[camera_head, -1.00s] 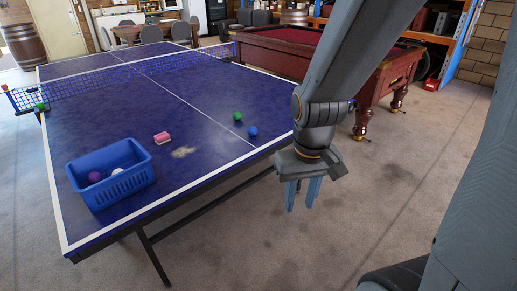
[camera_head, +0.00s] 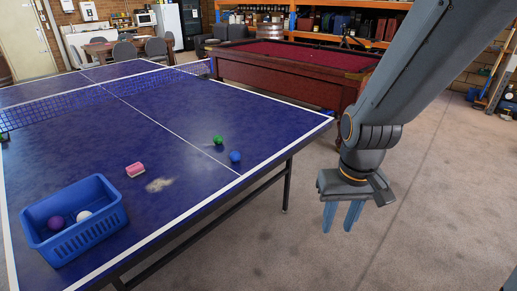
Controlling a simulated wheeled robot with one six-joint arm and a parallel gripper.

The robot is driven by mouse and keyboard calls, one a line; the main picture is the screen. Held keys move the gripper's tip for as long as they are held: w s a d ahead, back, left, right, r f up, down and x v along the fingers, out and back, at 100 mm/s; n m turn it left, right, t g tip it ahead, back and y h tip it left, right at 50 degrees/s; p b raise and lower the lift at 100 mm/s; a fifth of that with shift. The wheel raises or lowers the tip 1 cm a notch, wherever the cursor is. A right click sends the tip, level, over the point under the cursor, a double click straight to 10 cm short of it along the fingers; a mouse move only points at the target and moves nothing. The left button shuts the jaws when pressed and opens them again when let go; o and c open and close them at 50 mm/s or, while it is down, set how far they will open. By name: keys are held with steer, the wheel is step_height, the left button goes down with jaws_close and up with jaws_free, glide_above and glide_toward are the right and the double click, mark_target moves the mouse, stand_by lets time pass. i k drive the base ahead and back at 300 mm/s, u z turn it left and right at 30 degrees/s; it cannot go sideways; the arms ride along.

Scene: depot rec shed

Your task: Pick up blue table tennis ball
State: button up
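The blue table tennis ball (camera_head: 235,156) lies on the blue table tennis table (camera_head: 150,120), close to its right edge. A green ball (camera_head: 218,140) lies just behind and left of it. My gripper (camera_head: 342,216) hangs in the air to the right of the table, beyond its edge, pointing down. Its two blue fingers are apart with nothing between them. The blue ball is in full view, well left of my gripper.
A blue basket (camera_head: 104,228) with a purple ball (camera_head: 56,222) and a white ball (camera_head: 84,215) stands at the table's near left. A net crosses the far part. A red-topped pool table (camera_head: 290,62) stands behind.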

mark_target(235, 156)
steer(key=z, duration=0.2)
steer(key=i, duration=0.7)
steer(key=u, duration=0.55)
steer(key=i, duration=0.6)
steer(key=u, duration=0.55)
